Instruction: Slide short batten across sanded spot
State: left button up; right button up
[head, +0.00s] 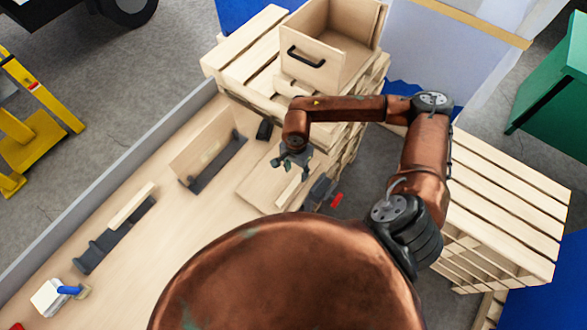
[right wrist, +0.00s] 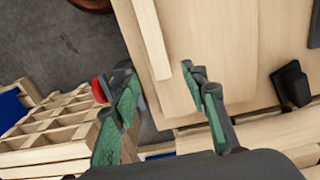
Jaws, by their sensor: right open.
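A pale short batten (head: 289,191) lies on a flat light board (head: 256,183) at the bench's right side; it also shows in the right wrist view (right wrist: 150,38). My right gripper (head: 291,158) is open at the batten's far end. In the right wrist view my right gripper (right wrist: 158,80) has its fingertips on either side of the line of the batten, with nothing held between them. I cannot tell its height above the board. A faint paler patch (head: 210,152), perhaps the sanded spot, shows on an upright wooden panel (head: 195,146). My left gripper is out of view.
A dark rack (head: 108,240) with a pale batten (head: 131,205) stands left on the bench. A red-handled tool (head: 335,200) is at the bench's right edge. An open drawer box (head: 318,68) stands on crates behind my right arm.

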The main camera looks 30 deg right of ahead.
aim_at(295, 182)
jog(key=shift+a+f+p, duration=0.1)
jog(key=shift+f+p, duration=0.45)
jog(key=shift+f, duration=2.95)
jog(key=shift+c, duration=0.7)
grip_shut()
jog(key=shift+w+a+b, duration=0.75)
jog(key=shift+w+b, duration=0.5)
jog(key=shift+w, duration=0.55)
jog(key=shift+w+a+b, duration=0.75)
jog(key=shift+w+b, duration=0.5)
jog(key=shift+w, duration=0.6)
jog(key=shift+w+a+b, duration=0.75)
jog(key=shift+w+b, duration=0.5)
jog(key=shift+w, duration=0.55)
